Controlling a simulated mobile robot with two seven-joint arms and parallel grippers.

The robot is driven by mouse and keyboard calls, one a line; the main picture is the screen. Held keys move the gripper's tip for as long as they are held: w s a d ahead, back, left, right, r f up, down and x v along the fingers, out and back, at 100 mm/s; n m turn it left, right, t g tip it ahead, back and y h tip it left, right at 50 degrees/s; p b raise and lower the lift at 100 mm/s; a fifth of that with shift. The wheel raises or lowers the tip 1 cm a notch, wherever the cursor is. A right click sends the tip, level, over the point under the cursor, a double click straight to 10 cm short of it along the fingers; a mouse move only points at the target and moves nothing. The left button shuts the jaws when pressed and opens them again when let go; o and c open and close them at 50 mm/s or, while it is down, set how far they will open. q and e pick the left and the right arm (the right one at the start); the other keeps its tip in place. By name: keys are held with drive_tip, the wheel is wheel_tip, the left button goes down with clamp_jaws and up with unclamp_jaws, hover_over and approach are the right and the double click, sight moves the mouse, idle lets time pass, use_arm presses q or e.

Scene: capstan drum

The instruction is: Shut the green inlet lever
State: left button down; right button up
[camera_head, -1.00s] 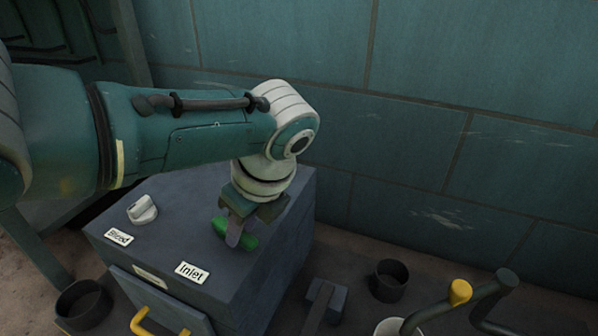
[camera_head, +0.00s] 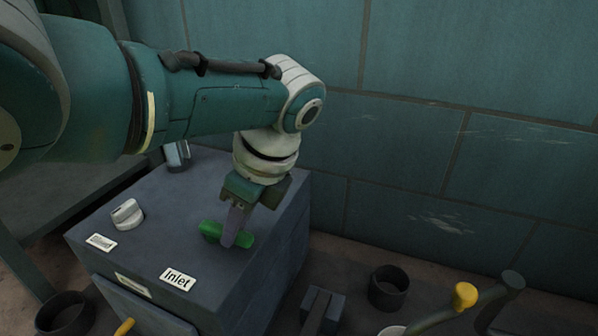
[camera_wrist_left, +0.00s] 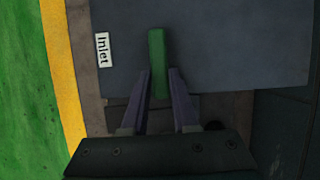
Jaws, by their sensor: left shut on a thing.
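The green inlet lever (camera_head: 211,231) lies on top of the dark grey box (camera_head: 165,245), behind the white "Inlet" label (camera_head: 178,280). In the head view it runs roughly left to right, partly hidden by a finger. My left gripper (camera_head: 233,236) points down from above and is shut on the lever. In the left wrist view the lever (camera_wrist_left: 158,55) extends from between the two fingers (camera_wrist_left: 161,90), with the label to its left. My right gripper is not in view.
A white knob (camera_head: 127,214) sits on the box top beside a second label (camera_head: 101,242). Dark cups (camera_head: 388,287) and a yellow-tipped handle (camera_head: 465,295) are at the lower right. A tiled wall (camera_head: 450,130) rises behind the box.

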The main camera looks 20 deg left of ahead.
use_arm(q)
drive_tip(key=c, duration=0.7)
unclamp_jaws()
drive_tip(key=shift+r, duration=0.15)
drive_tip(key=p+v, duration=0.7)
drive_tip(key=v, duration=0.2)
drive_tip(key=shift+d+r+p, duration=0.1)
drive_tip(key=shift+r+p, duration=0.2)
